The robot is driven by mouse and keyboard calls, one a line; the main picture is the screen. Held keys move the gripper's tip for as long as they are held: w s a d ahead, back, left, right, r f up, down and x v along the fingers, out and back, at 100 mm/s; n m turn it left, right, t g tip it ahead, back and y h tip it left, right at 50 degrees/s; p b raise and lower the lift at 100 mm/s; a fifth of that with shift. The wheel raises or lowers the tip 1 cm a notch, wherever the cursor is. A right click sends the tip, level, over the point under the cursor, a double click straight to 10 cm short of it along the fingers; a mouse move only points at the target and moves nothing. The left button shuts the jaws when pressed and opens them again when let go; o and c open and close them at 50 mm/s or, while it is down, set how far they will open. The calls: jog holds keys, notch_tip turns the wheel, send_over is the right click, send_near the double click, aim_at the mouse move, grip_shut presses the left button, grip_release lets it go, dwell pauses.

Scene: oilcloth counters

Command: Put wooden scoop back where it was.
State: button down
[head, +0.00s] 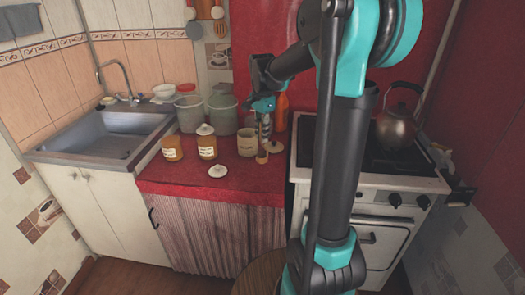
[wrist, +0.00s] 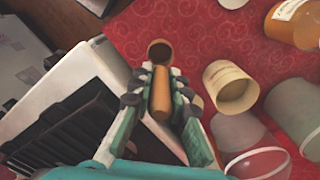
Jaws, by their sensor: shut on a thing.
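My gripper (head: 264,128) is shut on the wooden scoop (wrist: 161,88) and points down over the right part of the red counter. In the wrist view the scoop's orange-brown handle lies between my fingers (wrist: 155,80), and its round cup shows beyond the fingertips. In the head view the scoop's cup (head: 262,157) shows below my gripper, close to the counter; I cannot tell whether it touches. A cream canister (head: 247,142) with a label stands open just left of the scoop. It also shows in the wrist view (wrist: 230,86).
Two amber jars (head: 172,147) (head: 207,147) stand left of the canister, and a white lid (head: 217,171) lies in front. Pale green containers (head: 222,118) and an orange bottle (head: 281,112) stand behind. The stove (head: 370,162) with a kettle (head: 396,127) is right, the sink (head: 105,138) left.

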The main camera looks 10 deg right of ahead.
jog(key=shift+f, duration=3.35)
jog(key=c, duration=1.5)
grip_release()
jog(key=shift+f, duration=0.1)
jog(key=shift+o, duration=0.2)
notch_tip(320, 180, up, 12)
jog(key=shift+f, duration=0.15)
jog(key=shift+s, duration=0.1)
jog(key=s+d+f+n+t, duration=0.2)
jog(key=s+f+n, duration=0.4)
jog(key=s+f, duration=0.3)
jog(key=s+d+f+n+t, duration=0.2)
jog(key=s+f+n, duration=0.4)
jog(key=s+f, duration=0.3)
jog(key=s, duration=0.3)
jog(key=shift+s+f+n, duration=0.3)
jog(key=shift+s, duration=0.1)
